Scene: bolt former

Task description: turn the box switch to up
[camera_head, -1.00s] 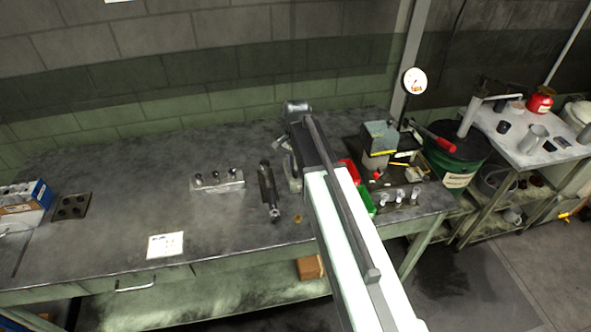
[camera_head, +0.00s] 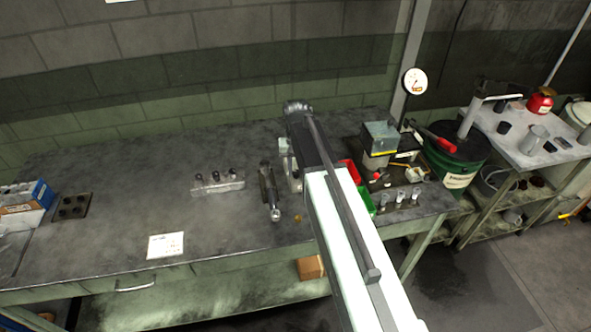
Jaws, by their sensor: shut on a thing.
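My arm reaches up the picture from the bottom right, over the workbench (camera_head: 110,230). Its dark far end is above the bench, left of the red bin. My gripper (camera_head: 290,165) is low beside this end and mostly hidden by the arm. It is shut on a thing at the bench. A small pale squarish part shows at the arm's left edge, and I cannot tell whether it belongs to the box switch or to my gripper. The switch's lever or knob and its position are hidden.
A black tool (camera_head: 268,185) with a shiny end lies just left of my arm. A metal block with pegs (camera_head: 218,186) and a paper (camera_head: 166,245) are farther left. A red bin (camera_head: 350,171), a green bin (camera_head: 366,199) and a grey-green box (camera_head: 380,137) are right.

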